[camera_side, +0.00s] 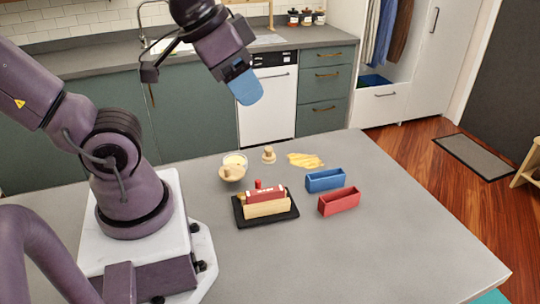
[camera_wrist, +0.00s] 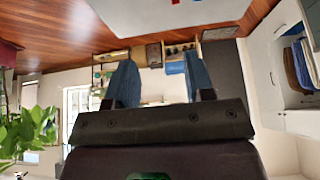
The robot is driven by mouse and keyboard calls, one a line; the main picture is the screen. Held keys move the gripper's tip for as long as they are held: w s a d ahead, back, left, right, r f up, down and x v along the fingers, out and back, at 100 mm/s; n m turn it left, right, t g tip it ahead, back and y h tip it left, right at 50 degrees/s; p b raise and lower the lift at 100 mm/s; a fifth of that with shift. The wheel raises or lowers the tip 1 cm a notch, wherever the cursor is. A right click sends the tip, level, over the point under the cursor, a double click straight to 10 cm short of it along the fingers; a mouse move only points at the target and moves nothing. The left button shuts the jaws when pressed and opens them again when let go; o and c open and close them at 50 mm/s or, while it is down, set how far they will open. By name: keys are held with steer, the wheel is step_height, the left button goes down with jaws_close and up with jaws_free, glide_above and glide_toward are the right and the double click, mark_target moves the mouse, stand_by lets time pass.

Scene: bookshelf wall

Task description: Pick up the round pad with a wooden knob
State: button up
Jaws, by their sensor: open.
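A small round wooden piece with a knob (camera_side: 268,155) stands on the grey table beyond the black tray. A second wooden knob (camera_side: 226,172) shows at the front of a clear bowl (camera_side: 235,160) with pale yellow contents; I cannot tell whether it is in or before the bowl. Either may be the pad. My gripper (camera_side: 245,88) is high above the table's far edge, apart from both. In the wrist view my gripper (camera_wrist: 160,80) has its two blue fingers spread, with nothing between them. Neither knob shows there.
A black tray (camera_side: 240,221) holds a block-like item with red and tan parts. A blue box (camera_side: 325,180), a red box (camera_side: 339,201) and yellow pieces (camera_side: 305,160) lie to the right. The table's right and front areas are clear.

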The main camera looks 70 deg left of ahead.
steer(key=o, duration=0.3)
